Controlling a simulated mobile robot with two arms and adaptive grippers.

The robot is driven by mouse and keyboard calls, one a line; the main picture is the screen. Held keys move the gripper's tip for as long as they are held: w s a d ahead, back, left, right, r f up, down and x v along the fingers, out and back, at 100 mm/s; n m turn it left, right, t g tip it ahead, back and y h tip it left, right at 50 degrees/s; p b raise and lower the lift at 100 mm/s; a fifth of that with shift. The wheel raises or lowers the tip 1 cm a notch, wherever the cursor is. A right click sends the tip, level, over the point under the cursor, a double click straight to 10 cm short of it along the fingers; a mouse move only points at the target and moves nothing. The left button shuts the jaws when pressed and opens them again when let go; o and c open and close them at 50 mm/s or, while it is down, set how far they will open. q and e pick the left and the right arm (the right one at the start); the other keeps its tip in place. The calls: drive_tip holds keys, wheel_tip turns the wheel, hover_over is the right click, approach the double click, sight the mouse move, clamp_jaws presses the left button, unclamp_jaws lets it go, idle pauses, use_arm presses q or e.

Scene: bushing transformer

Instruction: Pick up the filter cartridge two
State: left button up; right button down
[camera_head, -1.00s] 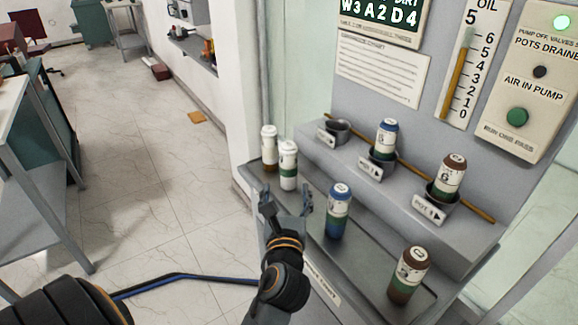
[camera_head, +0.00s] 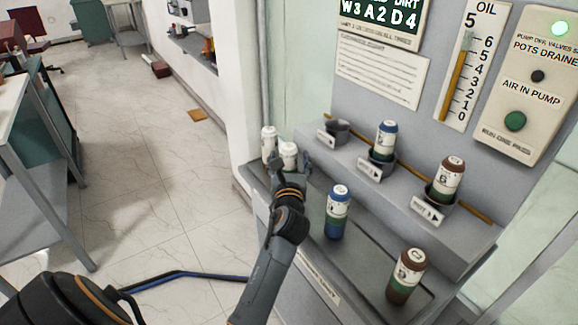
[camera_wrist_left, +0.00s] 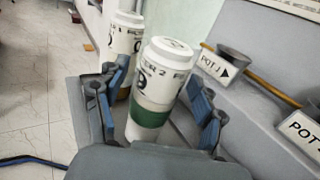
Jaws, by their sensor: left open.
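The white filter cartridge with a green band (camera_wrist_left: 163,80), its label partly reading "2", stands upright in the left wrist view. My left gripper (camera_wrist_left: 158,98) is open, one blue-padded finger on each side of it, with a visible gap on the right. In the head view, my left gripper (camera_head: 291,168) hides most of this cartridge (camera_head: 288,149); only its white top shows. A second white cartridge (camera_head: 268,140) stands just left of it, and also shows behind the left finger in the left wrist view (camera_wrist_left: 124,40). My right gripper is not in view.
A blue-banded cartridge (camera_head: 337,212) and a brown one (camera_head: 407,275) stand along the lower shelf (camera_head: 360,262). On the raised step, the left cup (camera_head: 337,130) is empty; a blue cartridge (camera_head: 386,139) and a brown one (camera_head: 447,178) sit in the others.

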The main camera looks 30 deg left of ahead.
use_arm(q)
drive_tip(key=shift+a, duration=0.1)
drive_tip(key=shift+c, duration=0.2)
drive_tip(key=c, duration=1.4)
drive_tip(key=shift+r, duration=0.1)
